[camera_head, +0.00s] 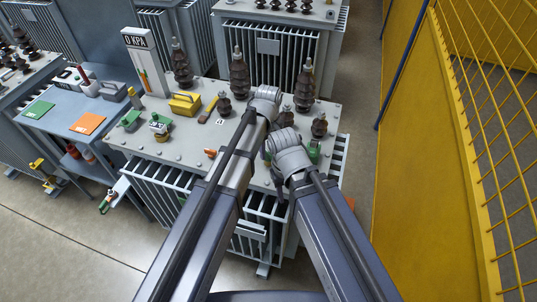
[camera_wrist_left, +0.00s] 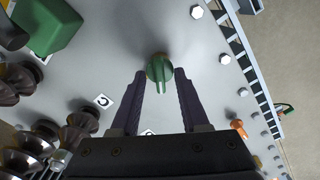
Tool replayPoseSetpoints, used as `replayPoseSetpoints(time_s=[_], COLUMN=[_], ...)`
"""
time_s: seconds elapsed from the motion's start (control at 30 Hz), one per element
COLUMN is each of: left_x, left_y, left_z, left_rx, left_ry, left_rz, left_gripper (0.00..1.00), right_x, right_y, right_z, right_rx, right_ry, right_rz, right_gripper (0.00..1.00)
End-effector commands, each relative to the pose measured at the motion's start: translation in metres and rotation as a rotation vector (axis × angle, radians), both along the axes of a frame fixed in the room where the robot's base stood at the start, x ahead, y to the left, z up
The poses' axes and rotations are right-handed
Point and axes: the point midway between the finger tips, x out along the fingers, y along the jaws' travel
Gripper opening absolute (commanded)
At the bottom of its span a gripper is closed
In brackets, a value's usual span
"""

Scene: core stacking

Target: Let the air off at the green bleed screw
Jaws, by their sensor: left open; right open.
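The green bleed screw (camera_wrist_left: 160,72), round with a raised slotted bar, stands on the grey transformer lid (camera_head: 180,145) in the left wrist view. My left gripper (camera_wrist_left: 160,84) is open, with one finger on each side of the screw near its tips; I cannot tell whether either touches it. In the head view my arms hide the screw and the left fingers. My right gripper (camera_head: 279,183) is mostly hidden below its wrist, near the lid's front edge. The gauge (camera_head: 137,42) at the back left reads 0 KPA.
Dark ribbed bushings (camera_head: 239,75) stand along the lid's back. A green block (camera_head: 313,151) sits right of my right wrist. A yellow box (camera_head: 185,103) and an orange piece (camera_head: 210,153) are on the lid. A blue-grey bench (camera_head: 65,120) is left, a yellow fence (camera_head: 425,130) right.

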Motion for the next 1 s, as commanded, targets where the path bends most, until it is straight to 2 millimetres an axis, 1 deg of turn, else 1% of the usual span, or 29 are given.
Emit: replayPoseSetpoints(time_s=[0.23, 0.63, 1.0], left_x=[0.0000, 0.0000, -0.0001], left_y=[0.0000, 0.0000, 0.0001], left_z=[-0.0001, -0.0001, -0.0002], left_rx=[0.000, 0.000, 0.000], left_ry=[0.000, 0.000, 0.000], left_rz=[0.000, 0.000, 0.000], left_gripper=[0.45, 0.00, 0.00], right_x=[0.0000, 0.0000, 0.0000], right_y=[0.0000, 0.0000, 0.0000], right_z=[-0.0001, -0.0001, -0.0002], right_rx=[0.000, 0.000, 0.000], right_ry=[0.000, 0.000, 0.000], right_rz=[0.000, 0.000, 0.000], right_gripper=[0.45, 0.45, 0.45])
